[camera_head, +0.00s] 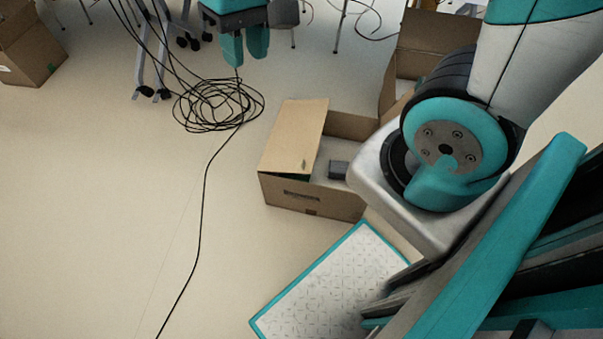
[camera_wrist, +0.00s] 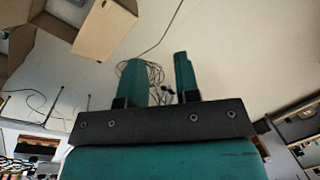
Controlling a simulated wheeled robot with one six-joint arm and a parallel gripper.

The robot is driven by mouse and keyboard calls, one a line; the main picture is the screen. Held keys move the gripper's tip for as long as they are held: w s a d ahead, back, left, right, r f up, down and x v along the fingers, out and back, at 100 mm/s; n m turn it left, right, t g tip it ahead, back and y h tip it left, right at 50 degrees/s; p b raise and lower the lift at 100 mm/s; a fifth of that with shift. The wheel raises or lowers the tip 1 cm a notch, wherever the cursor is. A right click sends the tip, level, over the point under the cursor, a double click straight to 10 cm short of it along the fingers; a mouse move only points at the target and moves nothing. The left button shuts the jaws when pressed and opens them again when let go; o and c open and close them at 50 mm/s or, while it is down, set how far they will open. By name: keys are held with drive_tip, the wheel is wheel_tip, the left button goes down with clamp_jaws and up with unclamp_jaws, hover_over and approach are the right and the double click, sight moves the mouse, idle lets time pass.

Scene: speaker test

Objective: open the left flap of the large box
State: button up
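An open-topped cardboard box (camera_head: 285,192) stands on the floor in the middle of the head view. The right part is open and shows a small dark item (camera_head: 338,169) inside. The box's right end is hidden behind my arm. In the wrist view, a flap that looks like the same one (camera_wrist: 105,30) is at upper left. My gripper (camera_head: 245,58) is up and left of the box, apart from it. Its teal fingers (camera_wrist: 165,75) are parted and empty.
A coiled black cable (camera_head: 218,103) lies left of the box. Another cardboard box (camera_head: 430,32) stands behind it at right, and one (camera_head: 28,45) at far left. A white panel with teal edging (camera_head: 330,285) is in front. The floor at left is mostly clear.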

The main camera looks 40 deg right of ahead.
drive_tip(key=w+d+f+m+g+h+b, duration=0.1)
drive_tip(key=w+d+f+m+b, duration=0.25)
drive_tip(key=f+b, duration=0.6)
drive_tip(key=w+d+f+m+g+h+b, duration=0.1)
drive_tip(key=w+d+f+m+b, duration=0.3)
drive_tip(key=f, duration=1.1)
drive_tip(key=w+d+f+m+h+b, duration=0.25)
drive_tip(key=d+f+b, duration=0.25)
drive_tip(key=f+b, duration=0.5)
drive_tip(key=shift+m+y, duration=0.45)
drive_tip(key=shift+m, duration=0.05)
drive_tip(key=b+x, duration=0.3)
drive_tip(key=x, duration=0.7)
drive_tip(key=b+x, duration=0.3)
drive_tip(key=x, duration=0.6)
drive_tip(key=shift+s+d+f+b, duration=0.1)
drive_tip(key=shift+s+f+b, duration=0.2)
drive_tip(key=shift+f, duration=0.05)
clamp_jaws()
